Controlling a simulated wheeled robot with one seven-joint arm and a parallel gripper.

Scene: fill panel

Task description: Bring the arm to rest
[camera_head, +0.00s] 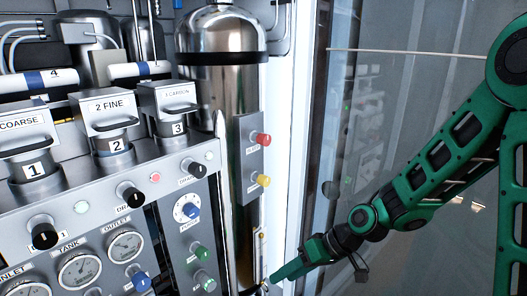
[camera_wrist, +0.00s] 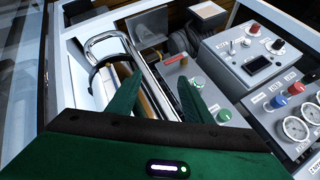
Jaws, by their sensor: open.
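My green arm (camera_head: 430,172) reaches in from the right of the head view, bent down toward the panel's lower right edge. My gripper (camera_head: 275,278) is at the bottom centre there, small and seen from the side. In the wrist view my gripper (camera_wrist: 160,88) shows two green fingers standing apart. Nothing is clearly held between them. A chrome pipe or rail and a brownish strip show behind the gap. I cannot tell whether the fingers touch anything.
The panel carries black knobs (camera_head: 131,195), gauges (camera_head: 79,271), and red (camera_head: 263,139) and yellow (camera_head: 264,180) knobs. A steel cylinder (camera_head: 221,45) stands right of the filter housings. A glass pane (camera_head: 410,90) is behind my arm. A grey box with a screen (camera_wrist: 262,65) shows in the wrist view.

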